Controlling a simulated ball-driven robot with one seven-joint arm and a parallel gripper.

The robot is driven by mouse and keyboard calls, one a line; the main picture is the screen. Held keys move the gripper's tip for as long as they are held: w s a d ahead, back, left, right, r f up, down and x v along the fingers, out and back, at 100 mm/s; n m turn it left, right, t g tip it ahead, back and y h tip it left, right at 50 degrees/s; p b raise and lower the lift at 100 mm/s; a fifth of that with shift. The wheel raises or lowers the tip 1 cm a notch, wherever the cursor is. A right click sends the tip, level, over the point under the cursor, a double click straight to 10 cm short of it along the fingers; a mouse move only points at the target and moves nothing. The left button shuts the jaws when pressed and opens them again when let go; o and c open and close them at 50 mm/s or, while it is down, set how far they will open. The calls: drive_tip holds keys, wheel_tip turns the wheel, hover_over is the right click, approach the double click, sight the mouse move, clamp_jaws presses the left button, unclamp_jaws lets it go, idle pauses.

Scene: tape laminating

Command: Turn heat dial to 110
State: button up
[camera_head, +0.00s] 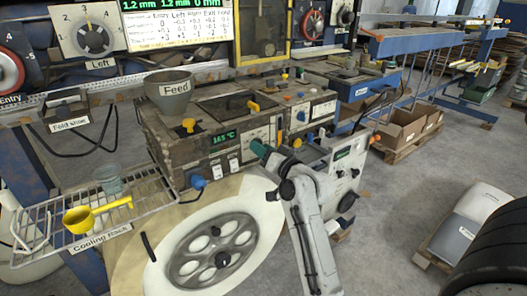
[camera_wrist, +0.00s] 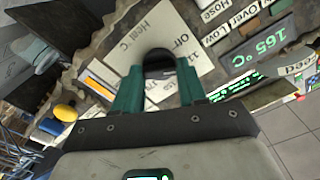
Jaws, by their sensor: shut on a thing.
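The heat dial (camera_wrist: 158,60) is a dark round knob on a pale plate (camera_wrist: 195,38) marked "Heat °C", "Off" and a partly hidden number starting with 11. My gripper (camera_wrist: 160,82) has its green fingers shut on the dial, one on each side. The dial's pointer cannot be made out, so its setting is unclear. In the head view my gripper (camera_head: 259,149) reaches the front panel of the machine (camera_head: 200,150), and the gripper hides the dial there. A green display (camera_head: 222,137) on that panel reads 165 °C; it also shows in the wrist view (camera_wrist: 265,48).
A grey funnel marked "Feed" (camera_head: 172,92) stands on the machine. A cooling rack (camera_head: 150,195) with a yellow scoop (camera_head: 80,219) is at left. A blue knob (camera_head: 197,183) sticks out nearby.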

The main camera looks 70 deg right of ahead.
drive_tip(key=shift+f, duration=0.15)
drive_tip(key=o, duration=1.1)
drive_tip(key=shift+c, duration=0.2)
drive_tip(key=v, duration=1)
drive_tip(key=shift+s+a+b, duration=0.3)
drive_tip(key=shift+b, duration=0.15)
